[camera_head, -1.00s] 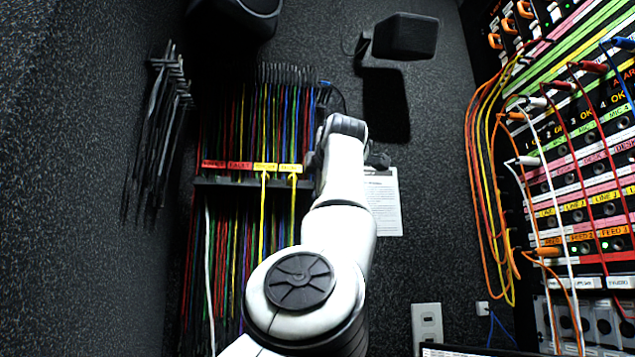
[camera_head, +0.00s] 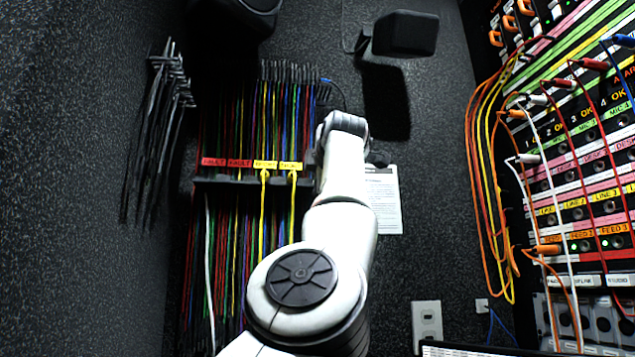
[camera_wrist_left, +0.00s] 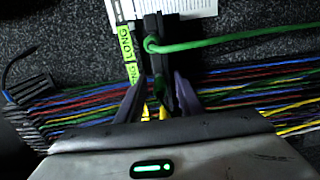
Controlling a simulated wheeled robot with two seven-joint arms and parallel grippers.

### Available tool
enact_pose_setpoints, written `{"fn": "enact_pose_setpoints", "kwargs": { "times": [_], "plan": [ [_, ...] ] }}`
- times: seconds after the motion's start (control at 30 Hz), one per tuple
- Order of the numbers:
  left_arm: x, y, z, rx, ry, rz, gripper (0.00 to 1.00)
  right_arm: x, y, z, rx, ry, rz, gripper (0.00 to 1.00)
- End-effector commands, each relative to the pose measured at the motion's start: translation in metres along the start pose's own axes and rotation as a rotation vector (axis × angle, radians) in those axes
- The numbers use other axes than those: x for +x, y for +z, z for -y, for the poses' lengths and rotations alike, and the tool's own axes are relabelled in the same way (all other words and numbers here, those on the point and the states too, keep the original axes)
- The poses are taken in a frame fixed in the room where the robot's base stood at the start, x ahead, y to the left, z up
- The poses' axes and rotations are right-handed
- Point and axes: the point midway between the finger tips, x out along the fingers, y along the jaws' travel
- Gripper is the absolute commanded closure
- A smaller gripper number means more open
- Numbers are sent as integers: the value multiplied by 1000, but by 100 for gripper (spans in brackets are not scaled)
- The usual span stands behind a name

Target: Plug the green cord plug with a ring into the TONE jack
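A green cord (camera_wrist_left: 225,40) shows in the left wrist view, looped at a black upright piece (camera_wrist_left: 157,60) beside a yellow-green tag reading LONG (camera_wrist_left: 130,50). I cannot make out the plug's ring. My left gripper (camera_wrist_left: 158,100) has its two dark fingers apart, one on each side of the black piece and a small green part; contact is unclear. In the head view my left arm reaches up to the right end of the cord rack (camera_head: 240,183), and its fingers are hidden. The jack panel (camera_head: 590,180) is at the right; no TONE label is readable. My right gripper is out of view.
Many coloured cords hang from the rack, with red and yellow labels (camera_head: 265,165). A white sheet (camera_head: 384,200) is on the wall beside my arm. Orange and yellow cords (camera_head: 485,180) loop at the panel's left edge. Bare dark wall lies between sheet and panel.

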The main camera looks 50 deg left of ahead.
Motion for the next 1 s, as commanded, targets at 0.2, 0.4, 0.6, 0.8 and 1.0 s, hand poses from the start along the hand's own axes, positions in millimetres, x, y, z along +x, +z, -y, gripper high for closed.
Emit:
{"fn": "enact_pose_setpoints", "kwargs": {
  "times": [0.2,0.4,0.6,0.8,1.0],
  "plan": [
    [0,0,-1,0,2,0,98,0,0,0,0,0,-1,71],
    [0,0,-2,0,6,1,66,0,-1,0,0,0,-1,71],
    [0,0,-1,0,3,0,38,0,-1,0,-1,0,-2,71],
    [0,0,0,0,1,0,38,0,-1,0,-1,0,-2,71],
    [-13,1,2,0,3,1,38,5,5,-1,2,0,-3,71]
  ]
}}
